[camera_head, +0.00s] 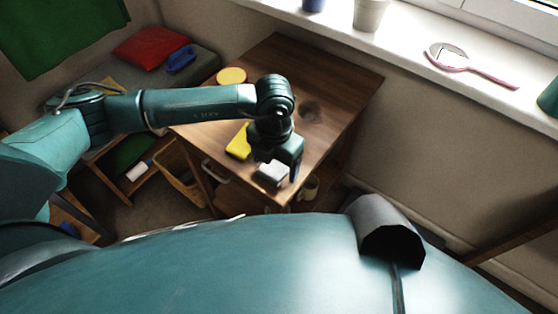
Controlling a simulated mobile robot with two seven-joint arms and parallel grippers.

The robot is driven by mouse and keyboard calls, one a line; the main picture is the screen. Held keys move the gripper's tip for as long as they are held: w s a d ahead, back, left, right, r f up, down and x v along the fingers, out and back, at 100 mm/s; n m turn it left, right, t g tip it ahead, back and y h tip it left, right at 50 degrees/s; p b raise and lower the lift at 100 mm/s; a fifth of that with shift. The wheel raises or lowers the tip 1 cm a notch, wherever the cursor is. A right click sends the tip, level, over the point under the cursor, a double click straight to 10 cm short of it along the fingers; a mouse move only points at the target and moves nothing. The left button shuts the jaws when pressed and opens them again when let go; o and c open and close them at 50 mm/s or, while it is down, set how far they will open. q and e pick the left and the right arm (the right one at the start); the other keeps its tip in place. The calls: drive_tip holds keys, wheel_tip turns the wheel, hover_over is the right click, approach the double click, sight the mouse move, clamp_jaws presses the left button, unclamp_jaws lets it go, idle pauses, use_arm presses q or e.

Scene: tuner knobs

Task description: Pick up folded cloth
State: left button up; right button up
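A small pale grey-white folded item (272,174), which looks like a folded cloth, lies near the front corner of the wooden table (335,95). A yellow flat item (238,143) lies just behind it to the left; I cannot tell if it is cloth or a sponge. My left gripper (277,168) points down over the pale item, its fingers apart. The gripper hides part of the pale item, and I cannot tell whether the fingers touch it. My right gripper is out of view.
A yellow round lid or dish (231,76) sits at the table's back left. A red cushion-like item (150,46) and a blue item (181,59) lie on a grey bench. The table's right side is clear.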

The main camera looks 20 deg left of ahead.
sight(275, 164)
use_arm(q)
drive_tip(key=c, duration=1)
drive_tip(key=shift+o, duration=0.2)
wheel_tip(275, 164, up, 10)
drive_tip(key=shift+p, duration=0.35)
